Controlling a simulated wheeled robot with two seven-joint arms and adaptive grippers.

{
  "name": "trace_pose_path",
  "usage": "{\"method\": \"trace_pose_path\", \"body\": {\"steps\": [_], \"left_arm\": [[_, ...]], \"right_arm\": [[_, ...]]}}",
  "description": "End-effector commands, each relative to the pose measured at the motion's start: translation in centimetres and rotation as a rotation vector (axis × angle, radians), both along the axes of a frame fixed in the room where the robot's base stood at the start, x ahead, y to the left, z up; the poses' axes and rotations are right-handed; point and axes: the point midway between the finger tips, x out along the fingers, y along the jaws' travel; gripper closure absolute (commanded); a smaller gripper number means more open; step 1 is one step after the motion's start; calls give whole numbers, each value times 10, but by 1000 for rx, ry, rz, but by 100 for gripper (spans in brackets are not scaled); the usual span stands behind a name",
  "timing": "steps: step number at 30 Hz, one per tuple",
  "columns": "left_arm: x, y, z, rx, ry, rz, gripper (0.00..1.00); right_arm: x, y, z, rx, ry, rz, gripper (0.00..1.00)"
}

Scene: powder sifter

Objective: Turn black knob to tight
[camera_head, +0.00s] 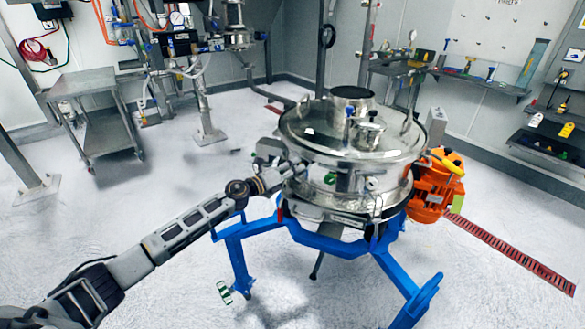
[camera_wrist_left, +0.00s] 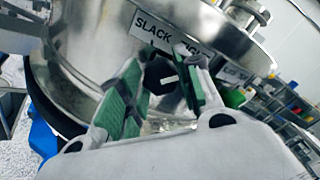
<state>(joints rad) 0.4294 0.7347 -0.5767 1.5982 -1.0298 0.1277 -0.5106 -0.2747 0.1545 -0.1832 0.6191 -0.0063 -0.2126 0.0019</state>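The black knob (camera_wrist_left: 165,75) with a white mark shows in the left wrist view on the steel side of the sifter. A label (camera_wrist_left: 153,30) above it reads "SLACK"; its right part is partly covered by my finger. My left gripper (camera_wrist_left: 160,92) has its two green-padded fingers apart, one on each side of the knob. I cannot tell whether the pads touch it. In the head view my left gripper (camera_head: 287,172) is at the left side of the sifter (camera_head: 352,140), and the knob is hidden there. My right gripper is not in view.
The sifter stands on a blue frame (camera_head: 333,245) with legs spread over the floor. An orange motor unit (camera_head: 432,192) is on its right. A steel cart (camera_head: 85,82) is at the far left, with wall shelves (camera_head: 480,80) at the right.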

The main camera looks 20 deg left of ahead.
Motion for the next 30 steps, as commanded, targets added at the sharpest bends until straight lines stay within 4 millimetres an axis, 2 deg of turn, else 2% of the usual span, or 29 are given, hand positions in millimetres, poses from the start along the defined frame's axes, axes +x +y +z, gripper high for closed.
{"method": "trace_pose_path", "body": {"steps": [1,4,11,20,30], "left_arm": [[0,0,-1,0,2,0,57],[0,0,-1,0,1,1,46],[0,0,0,-2,0,1,46],[-3,3,0,-2,0,2,46],[-22,14,0,-1,2,1,46]], "right_arm": [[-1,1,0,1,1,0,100],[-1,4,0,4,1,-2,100],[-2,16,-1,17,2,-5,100],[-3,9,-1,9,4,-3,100],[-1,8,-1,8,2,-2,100]]}}
